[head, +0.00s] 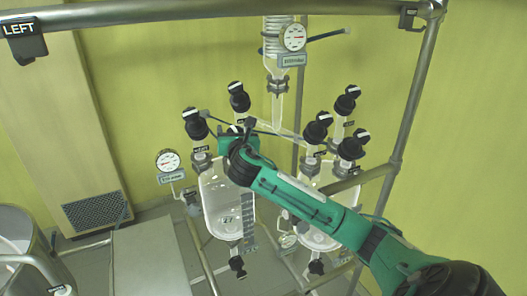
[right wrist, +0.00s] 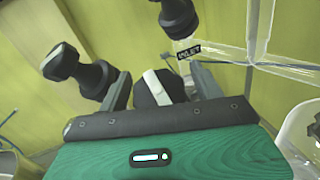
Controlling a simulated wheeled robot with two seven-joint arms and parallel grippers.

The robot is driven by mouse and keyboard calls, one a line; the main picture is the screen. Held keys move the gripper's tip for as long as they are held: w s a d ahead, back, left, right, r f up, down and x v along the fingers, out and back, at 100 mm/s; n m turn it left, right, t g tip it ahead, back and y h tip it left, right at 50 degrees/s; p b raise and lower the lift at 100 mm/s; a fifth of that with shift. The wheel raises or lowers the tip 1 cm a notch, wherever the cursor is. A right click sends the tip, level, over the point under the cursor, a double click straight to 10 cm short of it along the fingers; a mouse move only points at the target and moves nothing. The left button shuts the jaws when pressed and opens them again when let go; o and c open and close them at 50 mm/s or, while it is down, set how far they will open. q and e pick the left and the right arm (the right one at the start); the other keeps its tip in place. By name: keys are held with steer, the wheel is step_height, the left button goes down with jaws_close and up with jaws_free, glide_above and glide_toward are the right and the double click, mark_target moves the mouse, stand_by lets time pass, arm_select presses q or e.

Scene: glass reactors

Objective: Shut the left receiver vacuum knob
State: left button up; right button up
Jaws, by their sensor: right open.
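The left receiver (head: 226,215) is a clear glass vessel on the rack, with black knobs on its top. One knob (head: 195,124) stands at its left and another (head: 238,97) behind. My right gripper (head: 238,134) is over the receiver's top and hides part of it. In the right wrist view, the open fingers (right wrist: 161,88) are on either side of a black knob (right wrist: 146,95) with a white stripe; contact cannot be told. This knob is hidden in the head view. Which knob is vacuum cannot be read. My left gripper is not in view.
In the right wrist view, a black knob (right wrist: 97,78) is close to the left finger, and another (right wrist: 178,17) is above an INLET label (right wrist: 189,52). The right receiver (head: 318,232) has its own knobs (head: 316,128). Rack rails (head: 413,95) stand at right.

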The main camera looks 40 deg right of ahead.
steer(key=n+y, duration=0.2)
steer(key=n+t+y, duration=0.1)
steer(key=n+y, duration=0.1)
steer(key=shift+a+n+t, duration=0.15)
steer(key=shift+n+t, duration=0.15)
steer(key=n+y, duration=0.1)
steer(key=n+y+p, duration=0.1)
steer(key=n+y, duration=0.2)
steer(key=y, duration=0.1)
steer(key=shift+w+a+r+n, duration=0.1)
steer(key=shift+a+n, duration=0.15)
steer(key=shift+n, duration=0.15)
steer(key=s+b, duration=0.9)
steer(key=s, duration=0.4)
steer(key=shift+s+d, duration=0.35)
steer(key=shift+d, duration=0.05)
steer(key=shift+w+a+m+h+b, duration=0.2)
steer(key=shift+a+m+h+b, duration=0.75)
steer(key=shift+m+h+b, duration=0.7)
steer(key=shift+w+a+m+h+b, duration=0.15)
steer(key=shift+a+m+h+b, duration=1)
steer(key=shift+b, duration=0.95)
